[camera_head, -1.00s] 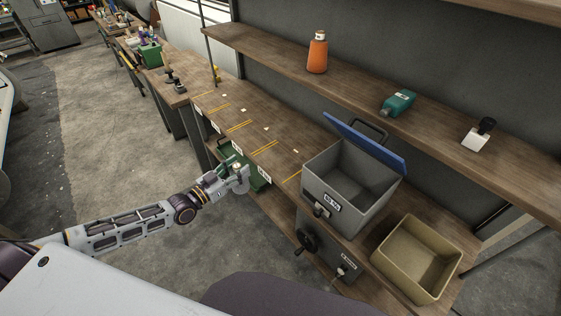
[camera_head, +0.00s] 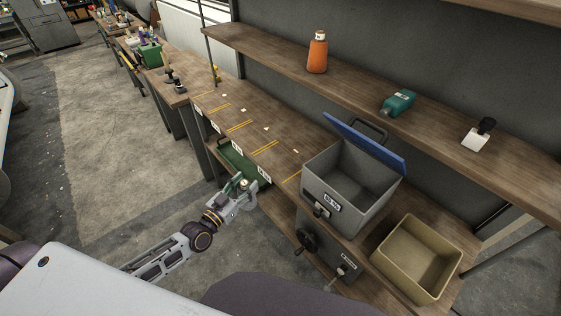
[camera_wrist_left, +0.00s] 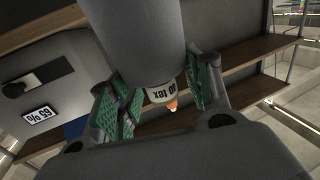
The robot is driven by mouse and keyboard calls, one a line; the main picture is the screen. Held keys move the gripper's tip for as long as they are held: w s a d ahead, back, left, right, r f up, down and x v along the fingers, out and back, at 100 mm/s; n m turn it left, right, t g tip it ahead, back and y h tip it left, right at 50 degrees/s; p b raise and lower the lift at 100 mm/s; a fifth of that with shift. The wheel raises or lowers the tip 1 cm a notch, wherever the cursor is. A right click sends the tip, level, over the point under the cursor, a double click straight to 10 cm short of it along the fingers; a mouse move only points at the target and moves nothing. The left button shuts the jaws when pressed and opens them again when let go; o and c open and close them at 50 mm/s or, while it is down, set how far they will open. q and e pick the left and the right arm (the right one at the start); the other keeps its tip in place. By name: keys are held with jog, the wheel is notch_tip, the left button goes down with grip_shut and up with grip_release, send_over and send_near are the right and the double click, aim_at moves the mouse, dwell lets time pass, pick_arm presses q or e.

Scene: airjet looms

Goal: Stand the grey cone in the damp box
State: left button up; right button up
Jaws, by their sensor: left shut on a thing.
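My left gripper (camera_head: 243,187) is low beside the front edge of the bench, to the left of the damp box. In the left wrist view its green pads (camera_wrist_left: 163,90) are shut on the grey cone (camera_wrist_left: 135,40), near the cone's labelled narrow end. In the head view the cone is small and mostly hidden by the gripper. The damp box (camera_head: 318,183) is a grey bin on the bench with its blue lid (camera_head: 365,142) open and its inside empty. Its 65 % label also shows in the left wrist view (camera_wrist_left: 42,117). My right gripper is out of view.
A tan open bin (camera_head: 405,273) stands right of the damp box. A green tray (camera_head: 240,164) sits below the bench edge.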

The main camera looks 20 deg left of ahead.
pick_arm(q)
jog(key=shift+s+d+f+n+t+y, duration=0.15)
jog(key=shift+d+n+t+y, duration=0.15)
jog(key=shift+d+n+y, duration=0.55)
jog(key=shift+d+y, duration=0.2)
jog(key=shift+y, duration=0.15)
jog(key=shift+d+f+n+y+b, duration=0.2)
jog(key=shift+n+y+b, duration=0.1)
jog(key=shift+y, duration=0.2)
